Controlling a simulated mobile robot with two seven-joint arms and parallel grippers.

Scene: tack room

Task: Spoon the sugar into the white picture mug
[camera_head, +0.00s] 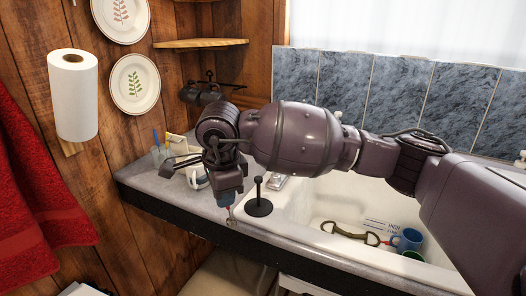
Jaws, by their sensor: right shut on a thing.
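My right arm reaches in from the right, and its gripper (228,202) points down over the counter near its front edge. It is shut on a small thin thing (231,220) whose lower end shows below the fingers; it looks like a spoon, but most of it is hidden. A white mug (197,180) stands on the counter just left of and behind the gripper, partly covered by it. I cannot see a picture on the mug. I cannot make out any sugar. My left gripper is not in view.
A black round stand with an upright rod (259,207) is close right of the gripper. The white sink (330,197) holds a blue mug (408,240) and a metal-and-strap thing (350,233). A glass (160,153) stands at the counter's back left. A paper roll (75,100) hangs left.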

